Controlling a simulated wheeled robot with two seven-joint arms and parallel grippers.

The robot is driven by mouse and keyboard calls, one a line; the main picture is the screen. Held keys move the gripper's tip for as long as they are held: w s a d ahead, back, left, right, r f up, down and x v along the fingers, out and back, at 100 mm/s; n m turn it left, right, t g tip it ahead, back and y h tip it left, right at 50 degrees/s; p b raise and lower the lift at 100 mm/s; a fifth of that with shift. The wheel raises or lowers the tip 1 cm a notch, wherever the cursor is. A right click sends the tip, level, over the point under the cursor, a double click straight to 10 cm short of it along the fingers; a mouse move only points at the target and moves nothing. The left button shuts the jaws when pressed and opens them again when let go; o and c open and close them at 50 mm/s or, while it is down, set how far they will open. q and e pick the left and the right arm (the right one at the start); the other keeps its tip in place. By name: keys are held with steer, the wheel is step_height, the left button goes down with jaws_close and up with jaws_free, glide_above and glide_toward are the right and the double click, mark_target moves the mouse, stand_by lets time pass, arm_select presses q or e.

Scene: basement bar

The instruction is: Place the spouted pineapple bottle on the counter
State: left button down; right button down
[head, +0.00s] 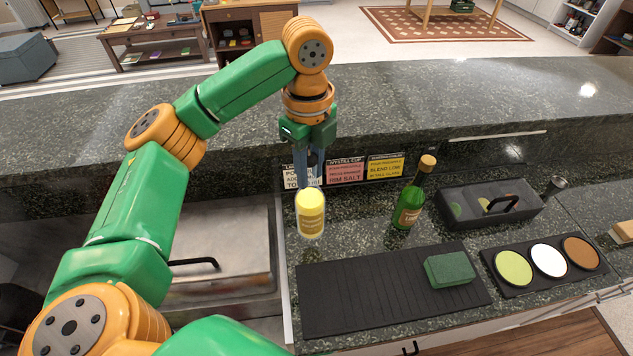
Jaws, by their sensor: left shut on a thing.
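The pineapple bottle (311,214), yellow with a label, hangs upright below my left gripper (309,178) in the head view. My left gripper points down and is shut on the bottle's top. The bottle's spout is hidden by the fingers. The bottle is over the lower dark stone counter (362,222), near its left end. I cannot tell whether its base touches the stone. My right gripper is not in view.
A green corked bottle (409,205) stands right of the yellow bottle. A black ribbed mat (345,300) with a green sponge (449,269) lies in front. A black handled caddy (490,210) and a tray of colored discs (511,287) are at right. Sign cards (345,171) stand behind.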

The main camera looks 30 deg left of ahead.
mark_target(316, 184)
arm_select(q)
steer(key=w+f, duration=0.1)
steer(key=w+f+p, duration=0.1)
steer(key=w+f, duration=0.1)
steer(key=shift+a+f, duration=0.3)
steer(key=shift+f, duration=0.05)
step_height(316, 184, down, 3)
steer(key=shift+w+f+p, duration=0.1)
steer(key=shift+f+p, duration=0.1)
steer(key=shift+p, duration=0.75)
steer(key=shift+f, duration=0.1)
steer(key=c, duration=0.6)
jaws_free()
